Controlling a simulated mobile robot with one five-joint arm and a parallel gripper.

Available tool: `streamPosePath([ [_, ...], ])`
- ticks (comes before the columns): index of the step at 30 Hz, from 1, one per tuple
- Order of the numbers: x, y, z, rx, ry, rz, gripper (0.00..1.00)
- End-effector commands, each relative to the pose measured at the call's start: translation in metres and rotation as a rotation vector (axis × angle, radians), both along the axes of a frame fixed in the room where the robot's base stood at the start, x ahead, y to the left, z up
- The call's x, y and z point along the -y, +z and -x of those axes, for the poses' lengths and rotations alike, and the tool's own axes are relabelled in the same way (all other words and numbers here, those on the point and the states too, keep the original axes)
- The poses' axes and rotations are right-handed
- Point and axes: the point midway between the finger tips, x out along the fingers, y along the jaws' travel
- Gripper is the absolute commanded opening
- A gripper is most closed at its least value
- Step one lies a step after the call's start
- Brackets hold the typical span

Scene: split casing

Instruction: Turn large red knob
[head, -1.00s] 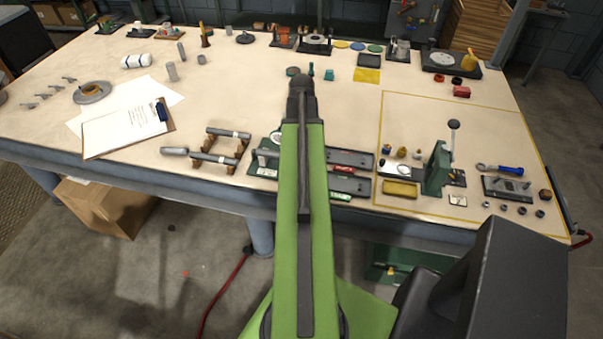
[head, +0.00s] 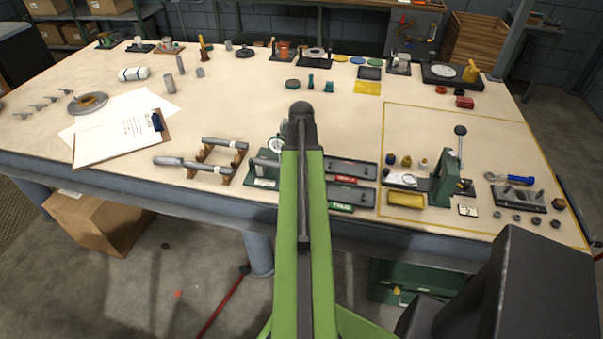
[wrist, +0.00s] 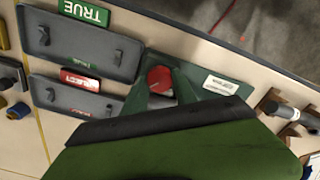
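A round red knob (wrist: 160,78) shows in the wrist view, above the picture's middle, at a green fixture (wrist: 198,72) with a white label. In the head view this fixture (head: 262,181) stands at the bench's front edge, partly behind my arm, and I cannot make out the knob there. My gripper (wrist: 162,120) fills the bottom of the wrist view as a green body with a dark edge, just below the knob. Green tapered pieces flank the knob; I cannot tell whether they are fingers or fixture. Contact with the knob cannot be made out. In the head view my arm hides the gripper.
Two grey trays, one by a TRUE label (wrist: 84,11) and one by a REJECT label (wrist: 81,80), lie beside the fixture. Grey rods on a brown rack (head: 225,165) stand left. A green lever press (head: 446,180) stands right. The bench middle is fairly clear.

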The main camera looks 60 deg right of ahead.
Motion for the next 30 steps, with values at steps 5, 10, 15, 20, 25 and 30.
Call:
streamPosePath([
  [5,0.0007,0.0000,0.0006,-0.001,-0.001,0.002,0.00],
  [10,0.0008,-0.0001,0.0007,-0.001,-0.004,0.002,0.00],
  [15,0.0011,-0.0001,0.0009,-0.002,-0.040,0.002,0.00],
  [20,0.0012,-0.0001,0.0012,-0.003,-0.124,0.003,0.00],
  [25,0.0015,-0.0001,0.0014,-0.002,-0.252,0.004,0.00],
  [30,0.0007,-0.0001,0.0010,-0.002,-0.383,0.003,0.00],
])
